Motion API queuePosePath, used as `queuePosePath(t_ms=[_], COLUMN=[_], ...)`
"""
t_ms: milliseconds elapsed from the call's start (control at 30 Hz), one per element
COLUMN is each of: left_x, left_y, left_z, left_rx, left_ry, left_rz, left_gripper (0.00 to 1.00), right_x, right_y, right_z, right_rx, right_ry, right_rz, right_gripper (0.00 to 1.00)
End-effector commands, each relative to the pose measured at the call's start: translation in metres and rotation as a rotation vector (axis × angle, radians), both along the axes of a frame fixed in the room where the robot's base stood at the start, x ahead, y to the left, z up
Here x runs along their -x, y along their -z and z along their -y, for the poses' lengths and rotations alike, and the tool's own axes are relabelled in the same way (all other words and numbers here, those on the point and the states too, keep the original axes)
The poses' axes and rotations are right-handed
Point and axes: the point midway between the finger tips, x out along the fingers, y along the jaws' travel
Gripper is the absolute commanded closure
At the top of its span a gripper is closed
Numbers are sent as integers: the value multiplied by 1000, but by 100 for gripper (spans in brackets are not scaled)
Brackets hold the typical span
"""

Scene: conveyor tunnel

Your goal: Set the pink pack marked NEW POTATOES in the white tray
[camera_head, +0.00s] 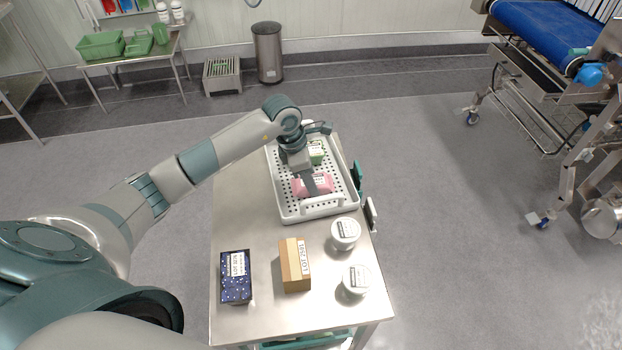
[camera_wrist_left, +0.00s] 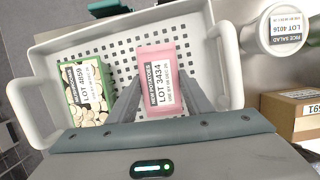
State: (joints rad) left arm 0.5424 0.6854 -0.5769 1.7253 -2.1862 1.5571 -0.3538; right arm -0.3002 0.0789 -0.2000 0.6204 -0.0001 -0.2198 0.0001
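The pink pack (camera_head: 313,185) marked NEW POTATOES is inside the white perforated tray (camera_head: 289,214), toward its near end. In the left wrist view the pink pack (camera_wrist_left: 157,62) shows its label LOT 3434 upward, over the floor of the white tray (camera_wrist_left: 35,117). My left gripper (camera_head: 314,184) reaches down into the tray. Its fingers (camera_wrist_left: 162,75) lie along both sides of the pack and appear to touch it. I cannot tell whether the pack's underside rests on the tray floor. My right gripper does not show.
A green pack of mushrooms (camera_wrist_left: 88,90) shares the tray, beside the pink pack. Near the tray stand two white tubs (camera_head: 345,233) (camera_head: 356,279), a brown box (camera_head: 295,264) and a dark blue box (camera_head: 235,277) on the steel table (camera_head: 265,318). A conveyor (camera_head: 548,25) stands at the far right.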

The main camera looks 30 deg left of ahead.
Motion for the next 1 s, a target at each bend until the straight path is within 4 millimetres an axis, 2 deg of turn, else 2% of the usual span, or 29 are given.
queuePosePath(t_ms=[33, 67, 567, 767, 1000], left_x=[0, 0, 0, 3, 10], left_y=[0, 0, -5, -27, -68], left_z=[0, 0, -1, -6, -15], left_rx=[0, 0, 0, -1, -1], left_ry=[0, 0, 0, 0, 0], left_rz=[0, 0, 1, 4, 5], left_gripper=[43, 36, 36, 36, 36], right_x=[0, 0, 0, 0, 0], right_y=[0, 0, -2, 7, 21], right_z=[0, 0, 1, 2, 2], right_rx=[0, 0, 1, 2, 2], right_ry=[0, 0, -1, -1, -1], right_rz=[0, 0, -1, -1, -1], right_gripper=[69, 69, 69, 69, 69])
